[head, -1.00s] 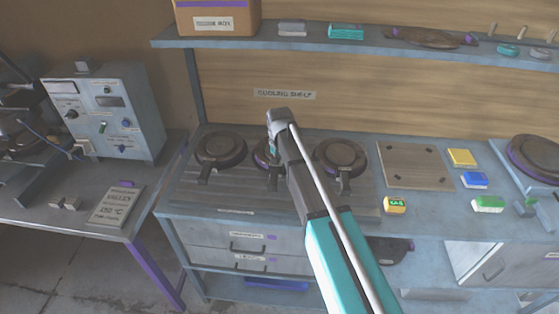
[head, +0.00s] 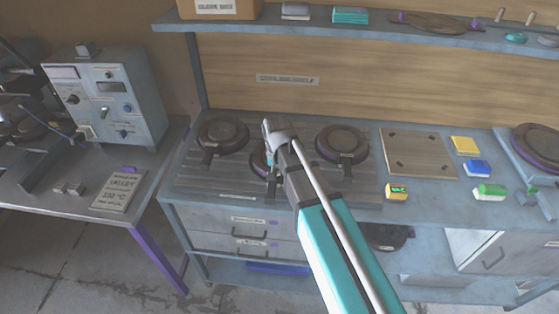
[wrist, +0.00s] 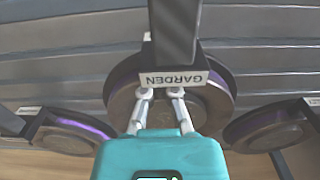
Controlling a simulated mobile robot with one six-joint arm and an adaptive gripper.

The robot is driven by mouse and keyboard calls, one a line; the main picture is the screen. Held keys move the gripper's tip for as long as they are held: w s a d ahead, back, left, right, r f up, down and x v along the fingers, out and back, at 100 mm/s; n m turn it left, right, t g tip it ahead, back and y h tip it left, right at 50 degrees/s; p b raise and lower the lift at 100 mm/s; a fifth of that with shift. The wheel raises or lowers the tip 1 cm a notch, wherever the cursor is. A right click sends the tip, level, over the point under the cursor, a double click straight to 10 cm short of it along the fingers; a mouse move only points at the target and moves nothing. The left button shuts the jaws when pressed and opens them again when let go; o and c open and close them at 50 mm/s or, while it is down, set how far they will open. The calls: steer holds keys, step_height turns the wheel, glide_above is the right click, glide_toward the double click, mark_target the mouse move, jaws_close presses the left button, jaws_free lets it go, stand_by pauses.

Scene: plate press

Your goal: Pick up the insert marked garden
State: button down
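The insert marked GARDEN (wrist: 210,105) is a dark round plate with a purple rim and a dark handle (wrist: 175,32). Its white label appears upside down in the wrist view. In the head view it is the middle of three inserts (head: 258,166), mostly hidden behind my arm. My gripper (wrist: 161,94) is over this plate, its two fingers apart and their tips close to the lower edge of the label. Nothing shows between the fingers. I cannot tell whether the tips touch the insert.
Similar inserts stand close on both sides, left (head: 222,134) and right (head: 343,141), on the ribbed rack. A wooden board (head: 418,153) and coloured blocks lie to the right. A shelf (head: 350,31) runs above. A control box (head: 108,95) stands at the left.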

steer(key=s, duration=0.3)
steer(key=shift+w, duration=0.15)
steer(key=shift+w, duration=2)
step_height(320, 180, up, 3)
steer(key=shift+s+f+p, duration=0.15)
steer(key=shift+p, duration=1.1)
steer(key=shift+r+p, duration=0.6)
steer(key=shift+p, duration=0.1)
step_height(320, 180, up, 6)
steer(key=p, duration=0.6)
steer(key=shift+r, duration=0.1)
